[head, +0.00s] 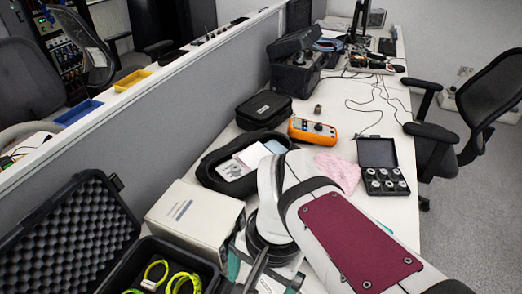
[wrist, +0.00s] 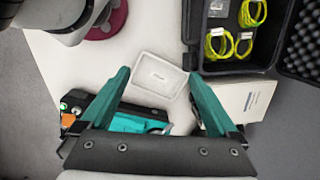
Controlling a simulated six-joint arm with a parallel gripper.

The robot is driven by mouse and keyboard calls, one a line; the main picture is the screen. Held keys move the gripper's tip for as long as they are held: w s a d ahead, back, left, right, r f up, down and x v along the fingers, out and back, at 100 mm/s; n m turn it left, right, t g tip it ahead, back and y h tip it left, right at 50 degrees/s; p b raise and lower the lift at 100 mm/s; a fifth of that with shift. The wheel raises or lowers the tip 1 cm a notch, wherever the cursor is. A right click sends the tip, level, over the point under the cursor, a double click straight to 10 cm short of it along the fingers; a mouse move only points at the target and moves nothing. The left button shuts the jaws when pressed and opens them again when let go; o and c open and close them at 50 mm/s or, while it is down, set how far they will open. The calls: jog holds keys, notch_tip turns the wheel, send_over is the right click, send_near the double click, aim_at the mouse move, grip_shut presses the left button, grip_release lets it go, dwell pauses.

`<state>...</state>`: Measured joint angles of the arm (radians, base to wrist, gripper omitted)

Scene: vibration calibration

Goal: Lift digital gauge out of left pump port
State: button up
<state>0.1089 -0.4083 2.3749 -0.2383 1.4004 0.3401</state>
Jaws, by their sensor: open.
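My gripper (wrist: 158,73) is open and empty in the wrist view, its two teal fingers spread wide above the white table. A teal device (wrist: 132,122), which may be the pump, shows partly behind the gripper's black base, with a green button and an orange part at its left end. Its ports are hidden, and I cannot make out a digital gauge in either view. In the head view my arm covers much of this area, and only teal and black parts show beside it.
An open foam case (wrist: 238,35) holds yellow-green cables. A white carton (head: 196,215), an open black pouch (head: 222,184), an orange meter (head: 312,131), a pink cloth (head: 338,172) and a case of fittings (head: 383,155) crowd the table.

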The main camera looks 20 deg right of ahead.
jog(key=w+d+r+m+t+h, duration=0.1)
jog(key=w+d+r+m, duration=0.2)
jog(key=w+d+m, duration=1.6)
jog(key=f, duration=0.5)
jog(key=f+m, duration=0.1)
jog(key=f, duration=0.4)
jog(key=f+m, duration=0.1)
jog(key=f, duration=0.4)
jog(key=shift+s, duration=0.25)
grip_shut()
